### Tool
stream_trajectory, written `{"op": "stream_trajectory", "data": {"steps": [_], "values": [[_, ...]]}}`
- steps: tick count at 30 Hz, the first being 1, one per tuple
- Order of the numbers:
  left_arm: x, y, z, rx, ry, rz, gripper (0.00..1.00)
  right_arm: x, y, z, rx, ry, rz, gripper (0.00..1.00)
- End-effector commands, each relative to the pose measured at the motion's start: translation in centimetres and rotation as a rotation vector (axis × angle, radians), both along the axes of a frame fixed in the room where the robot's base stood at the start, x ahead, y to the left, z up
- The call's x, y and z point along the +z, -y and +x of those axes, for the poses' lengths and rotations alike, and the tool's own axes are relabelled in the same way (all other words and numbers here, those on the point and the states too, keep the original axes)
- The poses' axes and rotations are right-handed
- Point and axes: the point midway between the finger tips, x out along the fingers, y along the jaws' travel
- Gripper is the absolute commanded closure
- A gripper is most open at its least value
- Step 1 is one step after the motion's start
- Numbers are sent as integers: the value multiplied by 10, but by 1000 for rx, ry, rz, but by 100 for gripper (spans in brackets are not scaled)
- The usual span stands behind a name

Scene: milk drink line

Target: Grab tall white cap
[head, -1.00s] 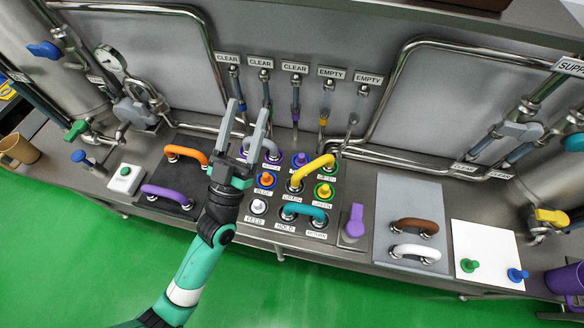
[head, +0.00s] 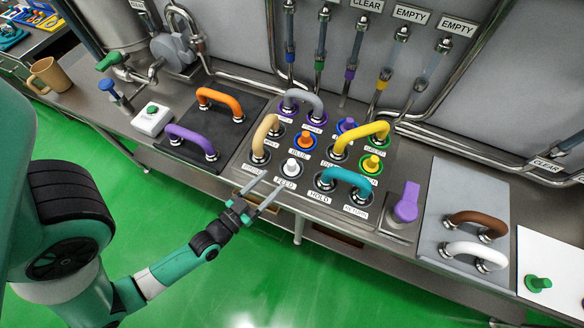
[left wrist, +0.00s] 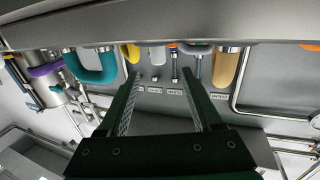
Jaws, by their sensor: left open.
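The white cap (head: 291,167) stands upright on a peg spot by the FEED label, at the front of the dark button panel (head: 290,205). In the left wrist view the white cap (left wrist: 157,54) shows upside down between my fingers, beyond their tips. My left gripper (head: 273,181) is open and empty in the head view, just in front of the panel's near edge. Its fingers point toward the cap and do not appear to touch it. My right gripper is not in view.
A tan handle (head: 263,138) stands left of the cap and a teal handle (head: 347,183) right of it. An orange-and-blue knob (head: 304,141) is behind it. A yellow handle (head: 362,138) and purple lever (head: 407,203) are farther right. Green floor lies in front.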

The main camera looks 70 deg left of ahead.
Motion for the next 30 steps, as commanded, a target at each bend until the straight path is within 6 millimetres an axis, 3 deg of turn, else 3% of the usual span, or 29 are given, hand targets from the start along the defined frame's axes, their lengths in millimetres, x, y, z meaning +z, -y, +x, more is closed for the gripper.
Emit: {"op": "stream_trajectory", "data": {"steps": [4, 13, 21, 29, 30], "values": [[0, -14, 26, 1, 4, 2, 34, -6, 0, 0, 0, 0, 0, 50], [1, -22, 43, 0, 2, 0, 34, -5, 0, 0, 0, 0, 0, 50], [1, -40, 81, 0, 2, 0, 34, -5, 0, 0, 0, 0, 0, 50], [1, -43, 85, 0, 1, 0, 34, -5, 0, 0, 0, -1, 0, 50], [1, -43, 85, 0, 1, 0, 39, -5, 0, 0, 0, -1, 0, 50]]}}
